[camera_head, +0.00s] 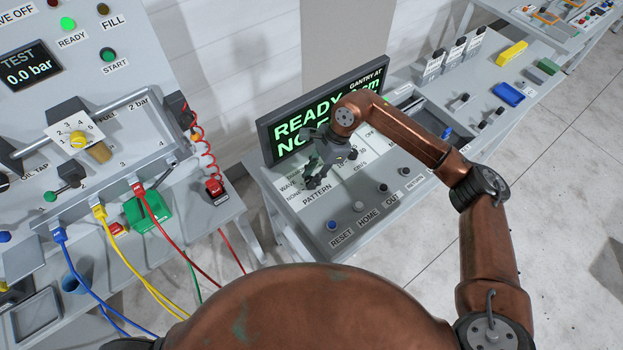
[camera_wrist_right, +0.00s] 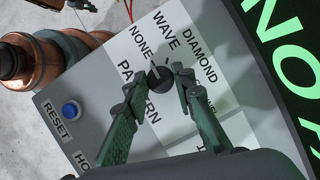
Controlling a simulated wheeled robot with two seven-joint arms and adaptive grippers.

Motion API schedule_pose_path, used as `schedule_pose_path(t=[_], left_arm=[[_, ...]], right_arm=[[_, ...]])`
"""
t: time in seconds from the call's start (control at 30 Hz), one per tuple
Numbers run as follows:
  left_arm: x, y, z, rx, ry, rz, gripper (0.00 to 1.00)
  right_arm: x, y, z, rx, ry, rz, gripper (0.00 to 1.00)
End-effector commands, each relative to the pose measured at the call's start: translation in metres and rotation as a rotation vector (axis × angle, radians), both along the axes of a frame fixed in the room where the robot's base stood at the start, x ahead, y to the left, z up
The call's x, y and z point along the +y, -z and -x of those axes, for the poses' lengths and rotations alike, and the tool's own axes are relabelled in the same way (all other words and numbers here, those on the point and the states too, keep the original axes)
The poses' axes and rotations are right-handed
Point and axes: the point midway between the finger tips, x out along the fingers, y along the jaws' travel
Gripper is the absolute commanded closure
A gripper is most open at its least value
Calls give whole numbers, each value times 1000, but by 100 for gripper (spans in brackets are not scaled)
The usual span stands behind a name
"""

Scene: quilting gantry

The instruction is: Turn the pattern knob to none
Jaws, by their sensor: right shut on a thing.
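The pattern knob (camera_wrist_right: 160,79) is a small dark round knob on the light panel, above the word PATTERN in the wrist view. Labels NONE, WAVE and DIAMOND fan out around it, with another label partly covered by a finger. Its pale pointer mark leans toward the NONE and WAVE side; I cannot tell exactly which it meets. My right gripper (camera_wrist_right: 156,88) has a finger on each side of the knob and is shut on it. In the head view, my right gripper (camera_head: 314,180) covers the knob. My left gripper is not in view.
The gantry display (camera_head: 290,122) behind the knob panel shows green text, partly hidden by my arm. A test bench (camera_head: 60,115) with coloured cables stands left.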

Motion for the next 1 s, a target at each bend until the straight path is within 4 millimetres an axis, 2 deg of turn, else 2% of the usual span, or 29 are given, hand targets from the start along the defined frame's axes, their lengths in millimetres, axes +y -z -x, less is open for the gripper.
schedule_pose_path(t=[0.13,0.6,0.63,0.87,1.0], left_arm=[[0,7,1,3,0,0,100],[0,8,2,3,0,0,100],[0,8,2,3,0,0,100],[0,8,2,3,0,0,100],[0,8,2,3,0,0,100]], right_arm=[[0,0,-1,-2,-31,0,100],[0,-1,-1,-3,-43,0,100],[0,-1,-1,-3,-43,0,74],[0,-1,0,-2,-43,0,59],[0,0,0,-1,-42,1,59]])
